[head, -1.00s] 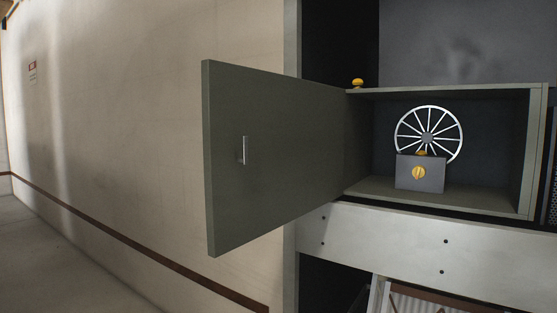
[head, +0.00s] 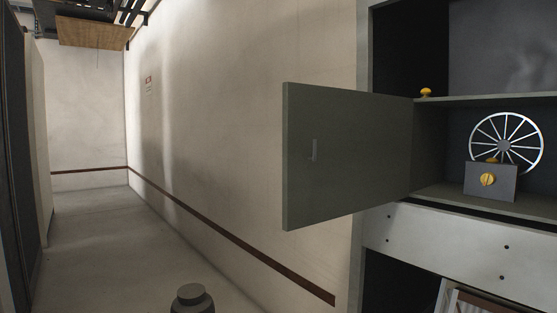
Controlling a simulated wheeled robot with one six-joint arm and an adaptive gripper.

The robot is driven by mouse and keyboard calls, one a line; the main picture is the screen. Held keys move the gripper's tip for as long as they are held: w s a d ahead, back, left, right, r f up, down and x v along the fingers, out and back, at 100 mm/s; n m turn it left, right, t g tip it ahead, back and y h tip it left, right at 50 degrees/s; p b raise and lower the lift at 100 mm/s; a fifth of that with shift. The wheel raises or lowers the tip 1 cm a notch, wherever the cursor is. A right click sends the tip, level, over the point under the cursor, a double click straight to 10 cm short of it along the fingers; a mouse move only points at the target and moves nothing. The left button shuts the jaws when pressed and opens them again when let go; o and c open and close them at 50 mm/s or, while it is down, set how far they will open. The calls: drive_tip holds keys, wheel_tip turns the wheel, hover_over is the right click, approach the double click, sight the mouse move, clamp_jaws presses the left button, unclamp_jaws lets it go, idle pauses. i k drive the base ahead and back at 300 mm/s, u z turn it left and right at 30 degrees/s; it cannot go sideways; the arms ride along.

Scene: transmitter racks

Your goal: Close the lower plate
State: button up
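A grey-green plate (head: 350,155) hangs open like a door on the rack, hinged at the left side of an open compartment. My gripper does not show clearly; only a dark rounded part, perhaps of my arm, shows at the bottom edge. No contact with the plate is visible.
A yellow knob (head: 426,92) sits on the shelf above the compartment. A pale panel (head: 450,240) runs below it. A beige wall (head: 230,130) stands behind the plate. A clear corridor floor (head: 95,240) stretches away at the left.

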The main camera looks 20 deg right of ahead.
sight(363, 162)
drive_tip(key=u, duration=0.75)
drive_tip(key=i, duration=1.65)
drive_tip(key=z, duration=1.2)
drive_tip(key=k, duration=1.3)
drive_tip(key=z, duration=0.8)
